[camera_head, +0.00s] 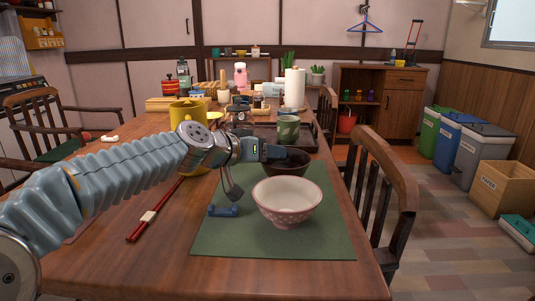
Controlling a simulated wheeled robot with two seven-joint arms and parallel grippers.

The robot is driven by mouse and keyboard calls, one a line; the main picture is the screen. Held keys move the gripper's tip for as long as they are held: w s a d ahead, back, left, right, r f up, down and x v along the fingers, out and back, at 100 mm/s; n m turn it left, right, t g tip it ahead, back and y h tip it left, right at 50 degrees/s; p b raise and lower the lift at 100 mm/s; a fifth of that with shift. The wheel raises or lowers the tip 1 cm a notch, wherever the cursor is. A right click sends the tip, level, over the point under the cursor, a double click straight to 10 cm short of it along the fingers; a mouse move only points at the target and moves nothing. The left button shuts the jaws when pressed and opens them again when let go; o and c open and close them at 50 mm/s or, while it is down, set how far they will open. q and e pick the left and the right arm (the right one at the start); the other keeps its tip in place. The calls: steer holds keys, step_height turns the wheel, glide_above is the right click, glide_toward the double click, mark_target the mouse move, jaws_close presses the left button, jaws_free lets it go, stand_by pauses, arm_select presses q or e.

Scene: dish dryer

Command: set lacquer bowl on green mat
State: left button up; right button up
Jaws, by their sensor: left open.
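The dark lacquer bowl (291,168) sits at the back of the green mat (222,240), behind a pink and white bowl (287,201). I cannot tell whether it rests on the mat or is slightly above it. My left gripper (272,153) is open, with its fingers at the left rim of the lacquer bowl. The gripper hides part of that rim, and the pink bowl hides part of the lower front. The pink and white bowl stands upright on the mat. My right gripper is not in view.
A blue chopstick rest (222,210) lies on the mat's left part. Red chopsticks (155,208) lie left of the mat. A green cup (288,128) stands on a dark tray (318,146) behind. A chair (388,180) borders the right.

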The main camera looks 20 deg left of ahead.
arm_select(q)
steer(key=shift+r, duration=0.1)
steer(key=shift+s+a+r, duration=0.1)
steer(key=shift+s, duration=0.05)
steer(key=v, duration=1.1)
steer(key=shift+s, duration=0.3)
